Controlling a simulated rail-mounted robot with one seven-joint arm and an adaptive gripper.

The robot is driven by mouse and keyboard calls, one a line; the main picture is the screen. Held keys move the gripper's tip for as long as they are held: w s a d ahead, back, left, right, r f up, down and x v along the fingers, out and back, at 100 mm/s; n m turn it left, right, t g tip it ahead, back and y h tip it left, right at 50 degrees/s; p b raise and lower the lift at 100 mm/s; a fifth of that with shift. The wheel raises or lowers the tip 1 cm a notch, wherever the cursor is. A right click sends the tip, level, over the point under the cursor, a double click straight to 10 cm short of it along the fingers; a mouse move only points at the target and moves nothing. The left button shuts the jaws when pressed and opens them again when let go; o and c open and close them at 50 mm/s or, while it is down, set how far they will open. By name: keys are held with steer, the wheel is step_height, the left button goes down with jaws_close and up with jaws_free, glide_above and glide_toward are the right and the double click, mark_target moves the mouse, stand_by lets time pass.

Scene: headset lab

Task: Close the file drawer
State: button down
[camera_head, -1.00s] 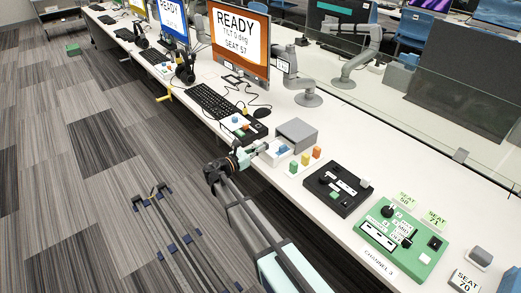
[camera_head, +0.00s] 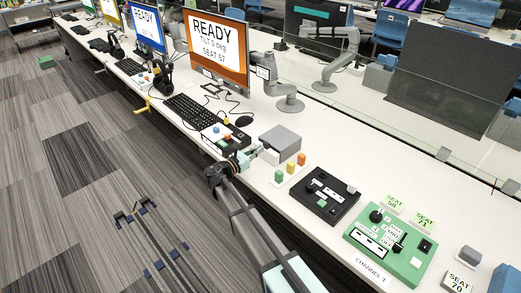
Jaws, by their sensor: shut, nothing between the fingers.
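A small grey box-shaped unit (camera_head: 281,139) stands on the white desk, just right of my gripper; I take it for the file drawer's housing. My gripper (camera_head: 257,152) is shut and empty, with its fingertips close against the left, front side of the unit. A pale piece shows between the fingertips and the unit, and I cannot tell whether it is the drawer front. My gripper and arm hide much of this side, so how far the drawer stands out is unclear.
Small green, orange and yellow blocks (camera_head: 290,167) stand right of the gripper. A black panel (camera_head: 324,194) and a green control box (camera_head: 390,240) lie further right. A keyboard (camera_head: 194,114) and an orange-framed monitor (camera_head: 227,47) are behind left. Open floor lies left of the desk.

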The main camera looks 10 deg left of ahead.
steer(key=b+v, duration=0.2)
steer(key=v, duration=1)
step_height(320, 180, down, 5)
steer(key=s+m+g+y+b, duration=0.1)
steer(key=s+m+g+b, duration=0.1)
steer(key=g, duration=0.1)
steer(key=s+d+f+m+g+y, duration=0.1)
steer(key=s+d+f+m+g, duration=0.3)
steer(key=d+f, duration=0.5)
steer(key=s+d+f+m+g, duration=0.3)
steer(key=s+d+f, duration=0.2)
steer(key=d+f, duration=0.35)
steer(key=s+d+f+m+g+y, duration=0.1)
steer(key=s+d+f+m+g, duration=0.3)
steer(key=d+f, duration=0.5)
steer(key=s+d+f+m+g+y+p, duration=0.1)
steer(key=s+d+f+m+g, duration=0.2)
steer(key=s+d, duration=0.5)
steer(key=s+d+f+m+g+y, duration=0.1)
steer(key=s+d+f+m+y, duration=0.2)
steer(key=s+d, duration=0.5)
steer(key=s+m+g+y+p, duration=0.1)
steer(key=s+m+g+y, duration=0.2)
steer(key=s+m, duration=0.6)
steer(key=s, duration=1)
steer(key=shift+f+m+g, duration=0.15)
steer(key=shift+m+g, duration=0.15)
steer(key=shift+m, duration=0.1)
